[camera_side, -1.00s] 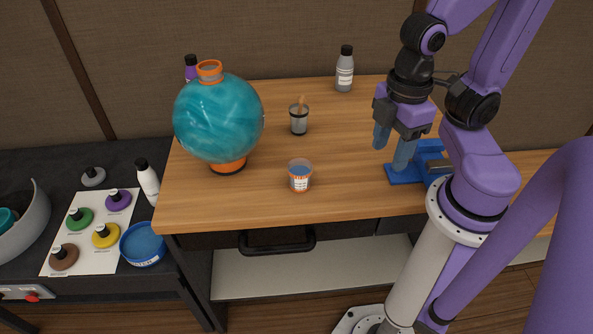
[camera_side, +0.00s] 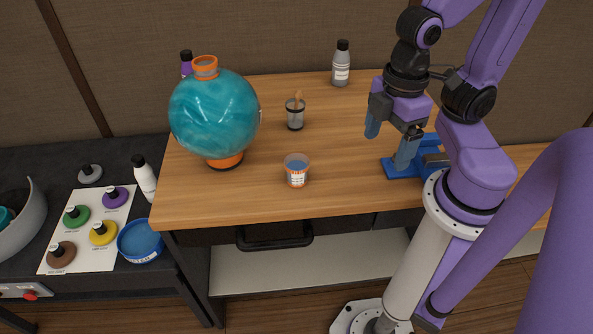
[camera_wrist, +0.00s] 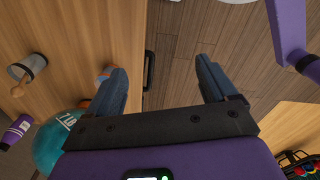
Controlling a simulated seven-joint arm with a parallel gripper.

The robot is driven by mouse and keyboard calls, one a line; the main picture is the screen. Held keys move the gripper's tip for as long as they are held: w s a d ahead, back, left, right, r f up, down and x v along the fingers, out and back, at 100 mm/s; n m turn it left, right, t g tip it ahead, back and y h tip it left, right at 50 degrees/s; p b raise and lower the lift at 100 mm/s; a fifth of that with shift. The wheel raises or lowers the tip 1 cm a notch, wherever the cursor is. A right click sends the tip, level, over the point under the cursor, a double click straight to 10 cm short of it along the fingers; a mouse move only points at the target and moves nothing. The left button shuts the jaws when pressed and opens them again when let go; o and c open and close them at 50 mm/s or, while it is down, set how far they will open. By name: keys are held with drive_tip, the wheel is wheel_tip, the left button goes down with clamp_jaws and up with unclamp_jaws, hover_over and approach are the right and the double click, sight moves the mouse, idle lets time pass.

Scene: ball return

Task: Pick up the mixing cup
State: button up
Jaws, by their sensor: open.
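The mixing cup (camera_side: 297,170) appears to be the small clear cup with blue contents and an orange-and-white label. It stands upright near the front edge of the wooden table in the side view. In the wrist view a small orange-marked part, likely this cup (camera_wrist: 103,73), shows beside the left finger, mostly hidden by it. My gripper (camera_side: 386,150) is open and empty, to the right of the cup and apart from it, above the table near a blue fixture. In the wrist view my gripper (camera_wrist: 160,68) has both fingers spread with nothing between them.
A large teal ball (camera_side: 214,115) sits on an orange stand left of the cup. A dark-rimmed holder with a stick (camera_side: 295,117) stands behind the cup. A grey bottle (camera_side: 341,66) is at the back. The blue fixture (camera_side: 400,169) lies under my gripper. Table between cup and gripper is clear.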

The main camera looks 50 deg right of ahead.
drive_tip(key=n+t+h, duration=0.6)
drive_tip(key=n+t, duration=0.7)
drive_tip(key=n, duration=0.6)
approach(302, 176)
drive_tip(key=x, duration=1.3)
drive_tip(key=shift+s+f, duration=0.1)
drive_tip(key=shift+f, duration=0.15)
drive_tip(key=c, duration=1.1)
drive_tip(key=shift+r, duration=0.15)
